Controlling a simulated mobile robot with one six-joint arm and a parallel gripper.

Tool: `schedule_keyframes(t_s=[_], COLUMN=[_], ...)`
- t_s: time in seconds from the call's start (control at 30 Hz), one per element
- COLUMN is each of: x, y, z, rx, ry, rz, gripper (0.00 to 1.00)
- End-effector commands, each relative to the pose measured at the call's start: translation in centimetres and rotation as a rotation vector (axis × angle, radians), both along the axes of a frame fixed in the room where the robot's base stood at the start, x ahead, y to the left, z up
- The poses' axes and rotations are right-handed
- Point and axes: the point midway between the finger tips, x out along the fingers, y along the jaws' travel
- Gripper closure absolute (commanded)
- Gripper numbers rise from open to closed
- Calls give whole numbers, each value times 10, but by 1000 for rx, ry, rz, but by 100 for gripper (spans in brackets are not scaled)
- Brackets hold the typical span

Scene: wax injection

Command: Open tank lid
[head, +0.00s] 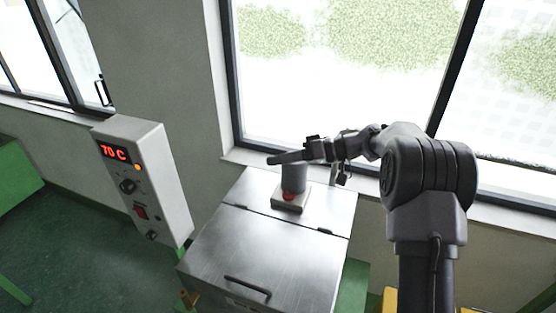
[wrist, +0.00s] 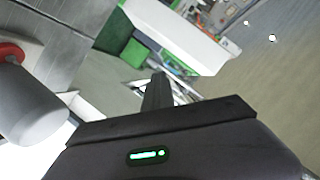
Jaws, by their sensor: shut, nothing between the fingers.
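The steel tank lid (head: 255,262) lies flat and shut on the tank, with a dark bar handle (head: 247,286) near its front edge. Hinges join it to a fixed rear steel panel (head: 330,205). My gripper (head: 272,160) is shut and empty. In the head view it is above the rear panel, near the top of a grey cylinder, well back from the handle. In the wrist view the shut fingers (wrist: 158,92) point toward the room and floor. The handle cannot be made out in that view.
The grey cylinder (head: 294,177) stands on a base with a red button (head: 289,197) on the rear panel; it shows at left in the wrist view (wrist: 30,108). A control box (head: 150,185) reading 70 C stands left of the tank. Windows are behind. Green floor is open at left.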

Motion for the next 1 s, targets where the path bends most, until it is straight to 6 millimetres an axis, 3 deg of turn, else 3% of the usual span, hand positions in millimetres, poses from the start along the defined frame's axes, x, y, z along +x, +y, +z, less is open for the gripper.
schedule_keyframes(t_s=[0.43, 0.6, 0.9, 1.0], x=[0, 0, 0, -1], y=[0, 0, -1, -11], z=[0, 0, 0, 3], rx=[0, 0, 0, 0], ry=[0, 0, 0, -1], rz=[0, 0, 0, -1], gripper=[100, 69, 68, 68])
